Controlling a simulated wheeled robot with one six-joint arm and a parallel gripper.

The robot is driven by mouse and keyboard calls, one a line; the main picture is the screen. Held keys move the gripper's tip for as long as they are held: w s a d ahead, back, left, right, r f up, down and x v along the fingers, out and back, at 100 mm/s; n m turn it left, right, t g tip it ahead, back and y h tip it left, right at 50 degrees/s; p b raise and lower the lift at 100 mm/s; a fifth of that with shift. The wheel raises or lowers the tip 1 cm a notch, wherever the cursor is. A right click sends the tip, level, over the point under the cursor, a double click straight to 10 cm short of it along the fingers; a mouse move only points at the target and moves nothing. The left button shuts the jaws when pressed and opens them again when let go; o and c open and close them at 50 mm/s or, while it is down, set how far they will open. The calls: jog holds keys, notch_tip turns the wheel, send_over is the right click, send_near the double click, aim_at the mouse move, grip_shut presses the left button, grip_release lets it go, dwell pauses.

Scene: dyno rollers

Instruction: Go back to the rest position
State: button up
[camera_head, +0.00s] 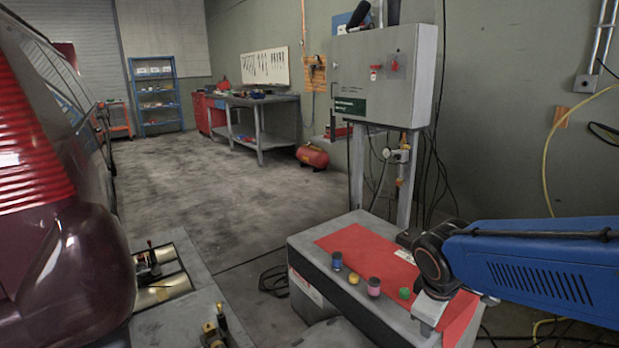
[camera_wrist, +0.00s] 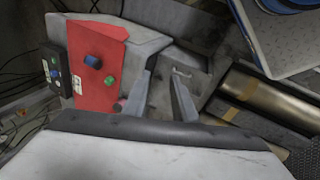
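My gripper (camera_head: 428,318) is at the lower right of the head view, above the right part of the red mat (camera_head: 345,238). In the wrist view my gripper (camera_wrist: 162,88) has its two fingers apart with nothing held between them. A dark blue-topped cylinder (camera_head: 337,261), a small yellow piece (camera_head: 353,278), a pink cylinder (camera_head: 374,287) and a green piece (camera_head: 404,293) stand along the mat's front edge. The wrist view also shows a blue cylinder (camera_wrist: 93,62) and a green piece (camera_wrist: 110,80) on the red surface.
The mat lies on a grey bench (camera_head: 320,283). A grey control box (camera_head: 385,80) stands on a post behind it. A dark red car (camera_head: 50,200) is at the left, beside metal rollers (camera_head: 160,290). A workbench (camera_head: 260,120) and open floor lie behind.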

jog(key=s+d+r+m+t+y, duration=0.1)
jog(key=s+r+m, duration=0.3)
jog(key=s+m, duration=0.4)
jog(key=shift+s+r+m+y, duration=0.15)
jog(key=shift+s+m+y, duration=0.25)
jog(key=shift+s, duration=2.05)
